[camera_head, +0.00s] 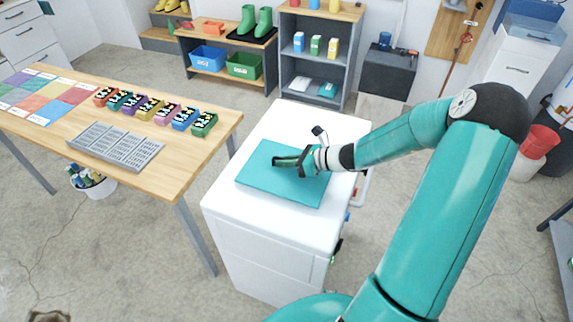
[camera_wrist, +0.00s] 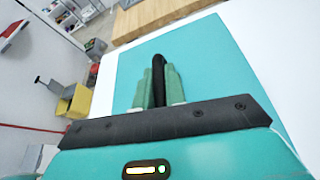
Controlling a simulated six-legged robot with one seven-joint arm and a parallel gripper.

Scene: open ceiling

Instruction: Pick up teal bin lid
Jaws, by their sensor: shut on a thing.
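The teal bin lid (camera_head: 262,180) is a flat square panel lying on top of a white cabinet (camera_head: 290,125). It also fills much of the wrist view (camera_wrist: 205,55). A dark handle (camera_wrist: 158,66) stands up from the lid between my fingers. My gripper (camera_head: 278,161) is over the middle of the lid, with its fingers shut on the handle; it also shows in the wrist view (camera_wrist: 159,85). The lid looks flat against the cabinet top; I cannot tell whether there is any gap under it.
A wooden table (camera_head: 200,150) at the left holds several coloured small bins and a grey tray (camera_head: 115,146). Shelves (camera_head: 320,60) stand at the back. The white cabinet top is bare around the lid. Open floor lies between table and cabinet.

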